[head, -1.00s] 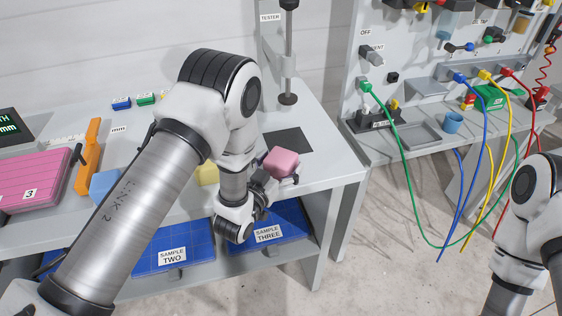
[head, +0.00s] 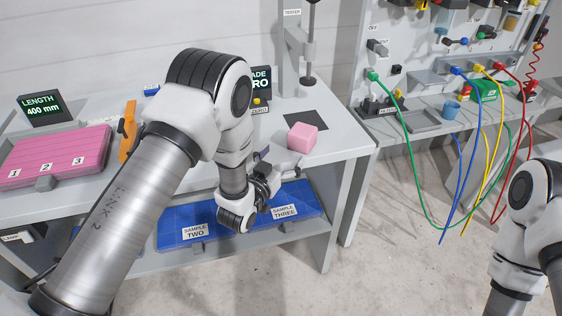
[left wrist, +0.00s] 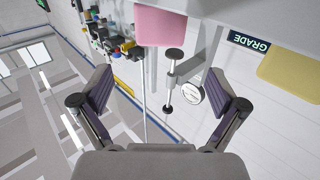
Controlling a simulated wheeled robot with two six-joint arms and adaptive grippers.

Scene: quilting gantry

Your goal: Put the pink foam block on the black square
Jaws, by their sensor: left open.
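The pink foam block (head: 302,137) sits at the near side of the black square (head: 307,119) on the grey bench and hides part of it. I cannot tell how much of the block's base rests on the square. My left gripper (head: 284,170) is in front of the block, near the bench's front edge, open and empty. In the left wrist view the pink block (left wrist: 160,24) shows at the top, beyond the spread fingertips of the left gripper (left wrist: 160,76) and apart from them. The black square cannot be made out there. My right gripper is out of view.
The tester stand (head: 309,80) rises behind the black square. A pink case (head: 55,152) lies at the bench's left. Blue sample trays (head: 245,215) lie on the shelf below. A yellow block (left wrist: 292,76) shows in the left wrist view. Cables hang at the right.

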